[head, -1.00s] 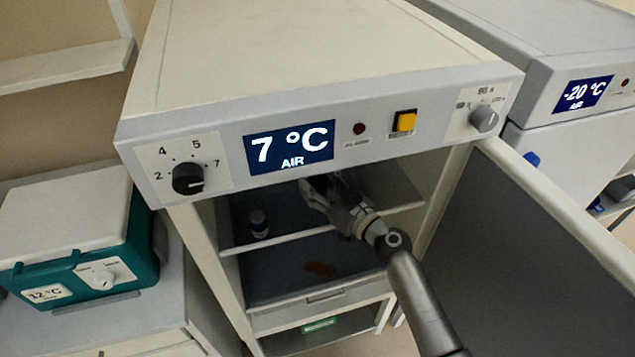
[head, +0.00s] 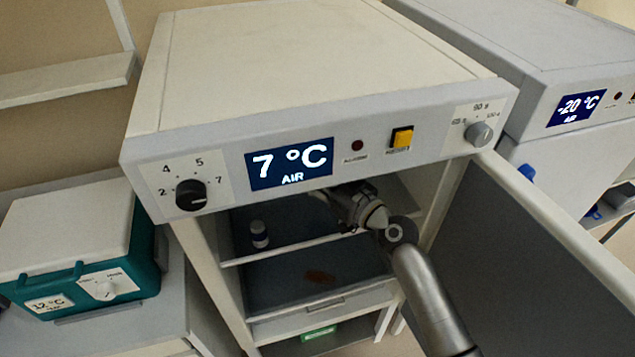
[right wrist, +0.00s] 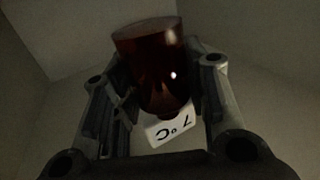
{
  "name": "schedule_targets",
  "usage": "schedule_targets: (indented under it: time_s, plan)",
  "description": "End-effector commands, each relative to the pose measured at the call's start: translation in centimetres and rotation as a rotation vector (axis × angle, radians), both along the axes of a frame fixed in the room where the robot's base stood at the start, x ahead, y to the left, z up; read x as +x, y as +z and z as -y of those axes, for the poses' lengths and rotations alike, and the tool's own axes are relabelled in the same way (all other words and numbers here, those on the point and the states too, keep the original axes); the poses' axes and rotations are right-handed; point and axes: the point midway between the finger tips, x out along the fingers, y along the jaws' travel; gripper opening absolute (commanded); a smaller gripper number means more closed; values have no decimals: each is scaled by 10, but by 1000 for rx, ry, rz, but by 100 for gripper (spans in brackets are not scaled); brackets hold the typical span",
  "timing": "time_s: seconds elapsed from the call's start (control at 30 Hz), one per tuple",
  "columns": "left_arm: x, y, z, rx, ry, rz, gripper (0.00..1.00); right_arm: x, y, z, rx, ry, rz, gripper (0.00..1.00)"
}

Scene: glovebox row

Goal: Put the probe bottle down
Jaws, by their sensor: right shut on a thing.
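The probe bottle (right wrist: 150,60), a dark amber bottle, stands between the fingers of my right gripper (right wrist: 160,90) in the right wrist view, and the gripper is shut on it. A white tag (right wrist: 172,130) reading 7 °C, upside down, shows just below the bottle. In the head view my right gripper (head: 352,206) reaches into the open 7 °C fridge (head: 318,160) above its upper shelf. Its fingertips and the bottle are hidden behind the front panel there. I cannot tell whether the bottle touches the shelf. My left gripper is not in view.
A small white-capped bottle (head: 259,236) stands on the upper shelf at left. The fridge door (head: 520,260) is open to the right. A brown stain (head: 320,276) lies lower inside. A teal box (head: 80,255) stands left, a -20 °C unit (head: 560,75) right.

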Motion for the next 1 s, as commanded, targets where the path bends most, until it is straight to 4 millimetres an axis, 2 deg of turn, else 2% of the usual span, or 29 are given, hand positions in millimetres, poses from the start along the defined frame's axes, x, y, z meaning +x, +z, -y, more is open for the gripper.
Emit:
schedule_targets:
  time_s: [0.1, 0.23, 0.37, 0.47, 0.67, 1.0]
  plan:
    - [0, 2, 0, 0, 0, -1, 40, 0, 16, 0, 0, 2, 3, 15]
    - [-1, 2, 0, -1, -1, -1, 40, 0, 23, 0, 0, 0, 1, 15]
    - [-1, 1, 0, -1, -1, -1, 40, -4, 19, 2, 1, -10, -2, 15]
    - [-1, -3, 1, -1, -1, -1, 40, -15, 8, 6, 2, -36, -4, 15]
    - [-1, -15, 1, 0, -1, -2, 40, -54, -22, 29, 3, -146, -7, 15]
    - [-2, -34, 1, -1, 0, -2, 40, -132, -57, 94, 0, -394, -6, 15]
